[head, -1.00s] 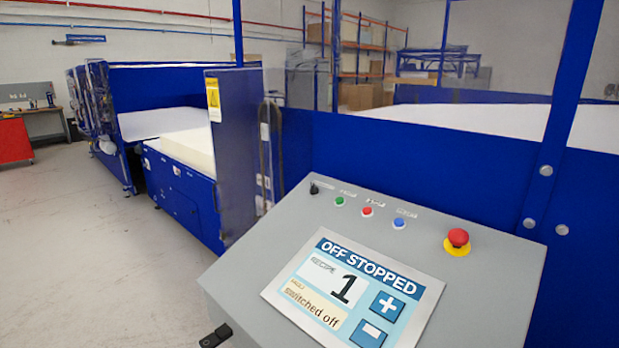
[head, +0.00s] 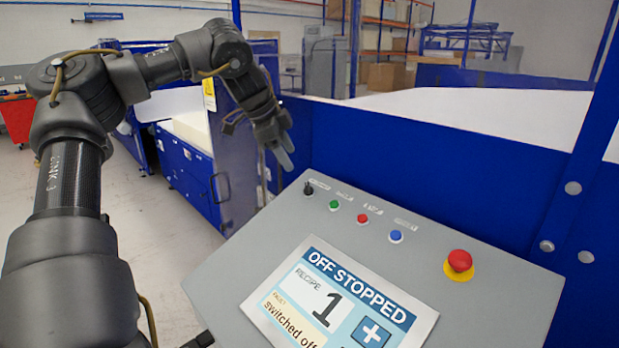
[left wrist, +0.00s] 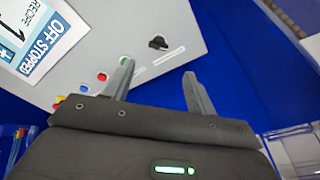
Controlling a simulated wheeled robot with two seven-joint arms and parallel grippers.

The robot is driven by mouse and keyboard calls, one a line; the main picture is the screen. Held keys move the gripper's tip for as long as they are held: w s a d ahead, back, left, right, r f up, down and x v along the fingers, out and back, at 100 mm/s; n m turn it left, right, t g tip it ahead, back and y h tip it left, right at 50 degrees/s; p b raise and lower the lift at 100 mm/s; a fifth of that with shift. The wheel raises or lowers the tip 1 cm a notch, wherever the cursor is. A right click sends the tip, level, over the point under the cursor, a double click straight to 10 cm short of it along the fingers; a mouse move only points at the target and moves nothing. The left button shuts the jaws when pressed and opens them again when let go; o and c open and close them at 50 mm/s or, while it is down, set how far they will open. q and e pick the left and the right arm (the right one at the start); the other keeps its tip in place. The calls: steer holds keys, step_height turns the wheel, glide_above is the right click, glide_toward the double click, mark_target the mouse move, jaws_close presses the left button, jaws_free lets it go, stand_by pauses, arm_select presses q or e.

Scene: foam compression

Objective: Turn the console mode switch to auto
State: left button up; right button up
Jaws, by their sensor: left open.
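The console (head: 240,240) is a grey sloped panel with a screen (head: 340,300) reading "OFF STOPPED", recipe 1, "switched off". The black mode switch (head: 308,188) sits at the panel's upper left corner. In the left wrist view the switch (left wrist: 158,42) shows as a black knob beyond the fingertips, with nothing touching it. My left gripper (head: 284,158) is above and behind the panel's upper left corner, pointing down. In the left wrist view its two fingers (left wrist: 158,70) are apart with nothing between them. My right gripper is not in view.
Along the panel's top are a green button (head: 334,205), a red button (head: 362,219), a blue button (head: 395,236) and a red emergency stop (head: 459,262) on yellow. A blue machine wall (head: 420,165) stands directly behind the console. Open floor lies at the left.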

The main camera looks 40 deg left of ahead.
mark_target(306, 186)
arm_select(q)
steer(key=p+x, duration=0.3)
steer(key=x, duration=0.7)
steer(key=shift+d+f, duration=0.15)
steer(key=shift+c, duration=0.3)
steer(key=c, duration=0.9)
